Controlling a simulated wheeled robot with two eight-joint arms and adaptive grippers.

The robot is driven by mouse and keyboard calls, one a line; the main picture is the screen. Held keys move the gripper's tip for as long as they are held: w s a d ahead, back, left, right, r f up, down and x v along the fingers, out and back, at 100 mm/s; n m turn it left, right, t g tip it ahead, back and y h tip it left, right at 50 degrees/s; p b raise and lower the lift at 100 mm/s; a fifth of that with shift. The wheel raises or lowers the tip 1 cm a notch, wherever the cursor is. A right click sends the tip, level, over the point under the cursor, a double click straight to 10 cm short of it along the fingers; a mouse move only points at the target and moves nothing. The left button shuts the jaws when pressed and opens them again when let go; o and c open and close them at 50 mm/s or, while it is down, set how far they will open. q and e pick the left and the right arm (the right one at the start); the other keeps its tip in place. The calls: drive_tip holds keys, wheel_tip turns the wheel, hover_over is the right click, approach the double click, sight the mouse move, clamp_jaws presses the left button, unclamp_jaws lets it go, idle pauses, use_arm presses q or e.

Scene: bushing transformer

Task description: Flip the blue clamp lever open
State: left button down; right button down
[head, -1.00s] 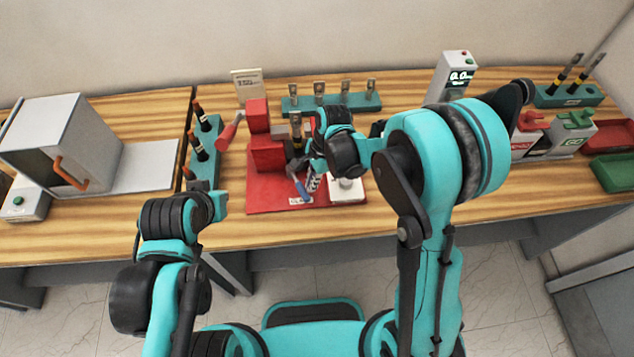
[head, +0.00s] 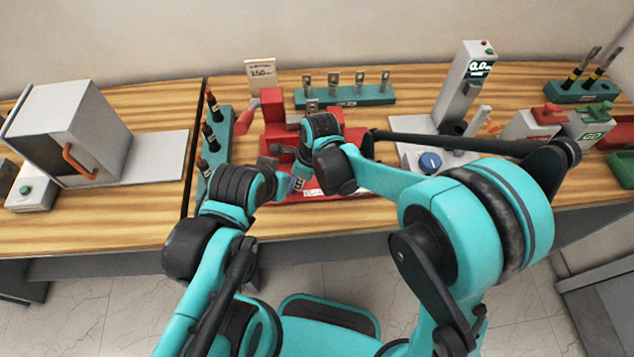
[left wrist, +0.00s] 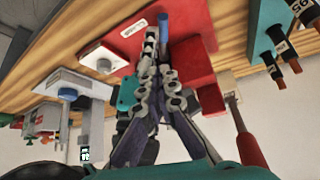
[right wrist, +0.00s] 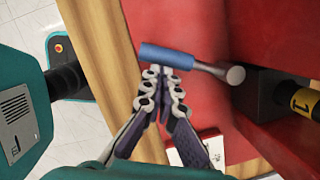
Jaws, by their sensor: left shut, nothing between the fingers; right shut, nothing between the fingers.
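The blue clamp lever (right wrist: 168,53) has a blue handle on a grey metal rod, lying over the red clamp base (right wrist: 150,15) in the right wrist view. My right gripper (right wrist: 163,72) is shut and empty, its tips right at the handle's near side; I cannot tell if they touch. In the head view my right gripper (head: 299,181) points down at the red clamp fixture (head: 274,105) and largely hides the lever. My left gripper (left wrist: 156,38) is shut and empty, close to the fixture. A blue piece (left wrist: 163,19) shows by its tips, probably the lever handle.
A teal rack with dark bushings (head: 222,128) stands left of the fixture, and a teal rack with metal terminals (head: 345,97) behind it. A grey tester with a blue knob (head: 430,161) is to the right. A grey box with an orange handle (head: 80,163) stands left.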

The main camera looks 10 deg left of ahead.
use_arm(q)
drive_tip(key=shift+f+b, duration=0.35)
drive_tip(key=shift+f, duration=0.05)
use_arm(e)
drive_tip(key=shift+a, duration=1.45)
use_arm(q)
drive_tip(key=shift+d, duration=0.1)
